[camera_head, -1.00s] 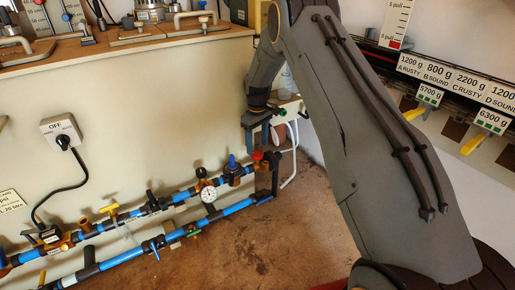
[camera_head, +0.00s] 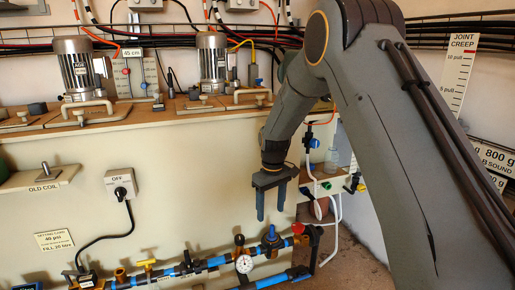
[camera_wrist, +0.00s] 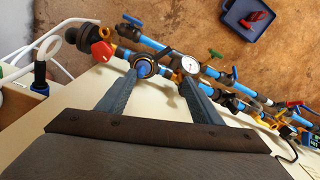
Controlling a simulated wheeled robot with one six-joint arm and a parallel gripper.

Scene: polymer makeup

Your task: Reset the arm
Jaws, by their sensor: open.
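My gripper (camera_head: 271,204) hangs from my grey arm in front of the pale tank wall, with its two fingers pointing down and apart. It is open and nothing is between its fingers. In the wrist view the gripper (camera_wrist: 160,88) points toward the blue pipes, with a blue-handled valve (camera_wrist: 143,68) beyond the left finger and a white dial gauge (camera_wrist: 190,63) beyond the right one. In the head view the same gauge (camera_head: 244,264) and blue valve (camera_head: 271,238) sit below the fingers.
A red valve knob (camera_head: 297,228) stands right of the gripper. A small shelf (camera_head: 325,182) with bottles is at the right. Two motors (camera_head: 77,68) stand on the wooden tank top. A blue tray (camera_wrist: 249,14) lies on the brown floor.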

